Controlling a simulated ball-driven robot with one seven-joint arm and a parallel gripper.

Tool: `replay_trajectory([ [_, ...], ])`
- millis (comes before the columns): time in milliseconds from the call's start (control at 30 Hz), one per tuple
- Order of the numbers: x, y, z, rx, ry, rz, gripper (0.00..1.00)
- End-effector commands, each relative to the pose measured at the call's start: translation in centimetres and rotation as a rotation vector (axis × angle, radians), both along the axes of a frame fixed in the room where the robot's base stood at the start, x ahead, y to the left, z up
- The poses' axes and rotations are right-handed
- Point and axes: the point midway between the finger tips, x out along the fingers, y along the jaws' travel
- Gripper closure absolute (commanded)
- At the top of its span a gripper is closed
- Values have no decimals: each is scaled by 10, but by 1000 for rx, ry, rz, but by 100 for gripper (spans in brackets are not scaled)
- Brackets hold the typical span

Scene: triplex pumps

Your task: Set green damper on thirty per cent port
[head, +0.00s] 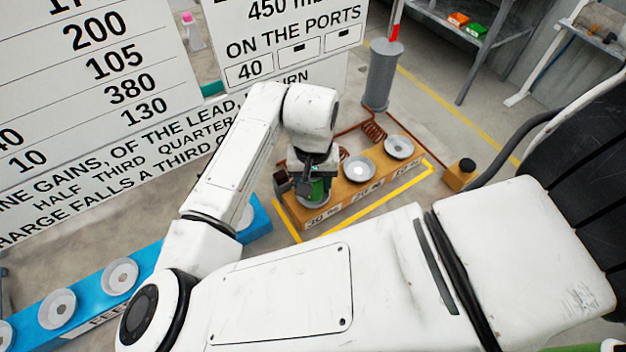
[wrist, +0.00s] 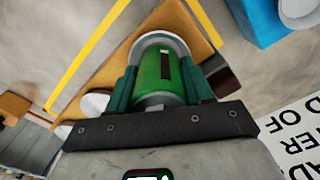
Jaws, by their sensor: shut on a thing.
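The green damper (head: 317,189) is upright at the leftmost port of the orange block (head: 350,200); in the wrist view the damper (wrist: 159,72) is a green cylinder with a dark mark on its side. My gripper (wrist: 158,90) is shut on it, with dark green fingers on both sides. A pale metal dish rim shows around the damper's far end. I cannot tell whether it is fully seated. The middle port (head: 359,168) and right port (head: 399,147) are empty metal dishes. The labels on the block's front are too small to read surely.
A blue rail (head: 95,290) with several empty dishes lies at lower left. A grey cylinder (head: 381,75) with coiled copper pipe stands behind the block. A large lettered board (head: 90,100) is at left. A small orange box (head: 460,175) lies right of the block.

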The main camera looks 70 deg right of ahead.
Motion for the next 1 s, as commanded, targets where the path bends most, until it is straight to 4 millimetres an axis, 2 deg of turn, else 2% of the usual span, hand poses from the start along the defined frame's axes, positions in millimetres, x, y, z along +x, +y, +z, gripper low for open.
replay_trajectory([
  [133, 0, 0, -3, 0, 1, 0, 91],
  [167, 0, 0, -3, 0, 0, 0, 49],
  [400, 0, 0, -2, 0, 0, 0, 26],
  [767, 0, 0, 4, 0, -1, 0, 24],
  [867, 0, -1, 16, -1, -2, -1, 24],
  [1000, 0, -1, 43, -2, -3, -2, 24],
])
